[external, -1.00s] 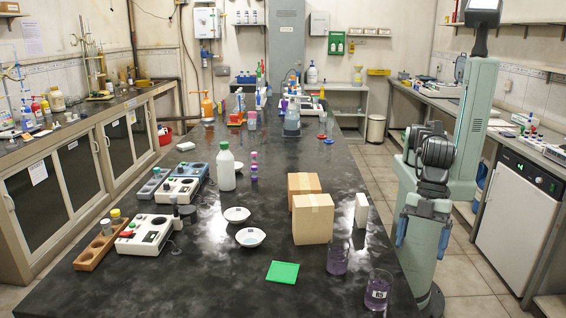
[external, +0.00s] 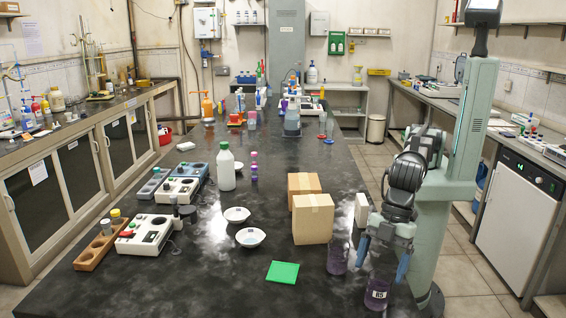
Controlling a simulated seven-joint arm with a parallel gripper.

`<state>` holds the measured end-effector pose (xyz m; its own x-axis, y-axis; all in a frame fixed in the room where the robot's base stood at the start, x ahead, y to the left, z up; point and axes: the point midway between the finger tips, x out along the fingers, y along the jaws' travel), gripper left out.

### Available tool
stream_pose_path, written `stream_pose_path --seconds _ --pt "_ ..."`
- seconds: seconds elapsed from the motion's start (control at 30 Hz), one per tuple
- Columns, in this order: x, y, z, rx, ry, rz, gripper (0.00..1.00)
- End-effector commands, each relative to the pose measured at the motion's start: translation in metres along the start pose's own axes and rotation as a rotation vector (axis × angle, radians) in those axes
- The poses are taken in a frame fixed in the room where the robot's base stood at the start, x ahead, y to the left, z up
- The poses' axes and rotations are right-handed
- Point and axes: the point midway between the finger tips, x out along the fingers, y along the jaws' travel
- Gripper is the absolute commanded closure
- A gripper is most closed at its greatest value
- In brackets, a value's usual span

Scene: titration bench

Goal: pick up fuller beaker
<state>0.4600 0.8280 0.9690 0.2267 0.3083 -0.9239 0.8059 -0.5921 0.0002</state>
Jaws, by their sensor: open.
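Two glass beakers with purple liquid stand at the right edge of the black bench. The nearer beaker (external: 377,292) bears a white label; its upper part is partly hidden by my gripper. The farther beaker (external: 338,257) stands to its left and behind, beside the cardboard box. Which of the two holds more liquid is hard to tell at this size. My gripper (external: 382,268) points downward with blue fingers spread apart, over the nearer beaker in this view. Whether the fingers are around its rim or only above it, I cannot tell.
Two cardboard boxes (external: 312,219) and a white box (external: 361,210) stand behind the beakers. A green square (external: 283,272) lies flat to the left. Two white bowls (external: 250,237) and a white bottle (external: 226,168) are farther left. The bench's front middle is clear.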

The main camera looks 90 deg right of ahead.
Motion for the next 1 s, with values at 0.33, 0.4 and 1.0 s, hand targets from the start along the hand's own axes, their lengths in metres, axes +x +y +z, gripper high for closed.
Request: stream_pose_path --seconds 0.33,0.4,1.0 --pt "0.028 -0.007 0.003 0.0 -0.001 0.0 0.11" --pt "0.038 -0.008 0.004 -0.001 -0.002 0.0 0.11" --pt "0.053 -0.008 0.004 -0.001 0.0 -0.001 0.31"
